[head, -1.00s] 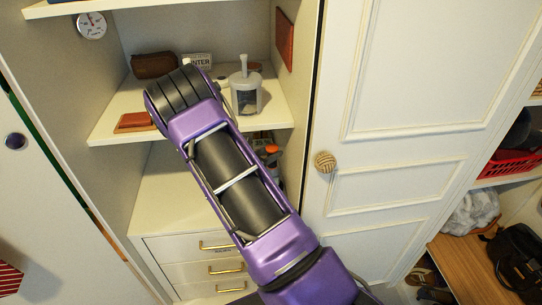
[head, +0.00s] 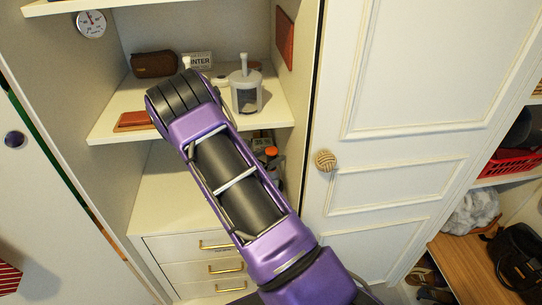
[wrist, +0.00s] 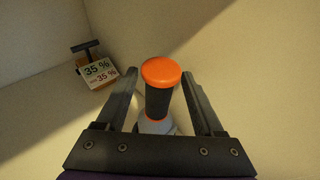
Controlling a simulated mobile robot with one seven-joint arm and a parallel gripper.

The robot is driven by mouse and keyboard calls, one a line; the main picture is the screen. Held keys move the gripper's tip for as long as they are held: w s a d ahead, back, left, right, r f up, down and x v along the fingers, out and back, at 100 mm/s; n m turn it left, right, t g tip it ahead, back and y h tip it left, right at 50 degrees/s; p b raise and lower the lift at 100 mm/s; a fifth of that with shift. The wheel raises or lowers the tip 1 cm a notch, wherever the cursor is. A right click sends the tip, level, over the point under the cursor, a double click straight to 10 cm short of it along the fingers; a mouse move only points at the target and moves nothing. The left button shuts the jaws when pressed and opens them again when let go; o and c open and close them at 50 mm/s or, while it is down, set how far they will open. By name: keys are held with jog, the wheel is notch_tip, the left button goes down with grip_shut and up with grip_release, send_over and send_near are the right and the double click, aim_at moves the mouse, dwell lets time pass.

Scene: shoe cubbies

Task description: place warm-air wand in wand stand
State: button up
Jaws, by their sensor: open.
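In the wrist view, an upright black handle with an orange cap (wrist: 161,72) stands between the fingers; it looks like the warm-air wand. Its lower part is grey and partly hidden by my gripper's base. My gripper (wrist: 158,82) is open, one finger on each side of the handle, with gaps showing. In the head view, an orange top (head: 271,151) shows in the lower compartment beside my arm, which hides my gripper there. A grey cylindrical holder (head: 246,94) with an opening and a short post stands on the shelf; it may be the wand stand.
The shelf (head: 112,131) above the lower compartment also holds a brown pouch (head: 154,64), an orange-brown wallet (head: 133,121) and a small sign (head: 198,60). A percent sign (wrist: 98,72) stands at the left in the wrist view. A white door (head: 425,110) stands to the right.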

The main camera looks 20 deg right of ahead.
jog(key=shift+r, duration=0.1)
jog(key=shift+a+r, duration=0.15)
jog(key=v, duration=1.1)
jog(key=shift+s+a+p, duration=0.25)
jog(key=shift+p, duration=0.05)
jog(key=shift+a, duration=0.1)
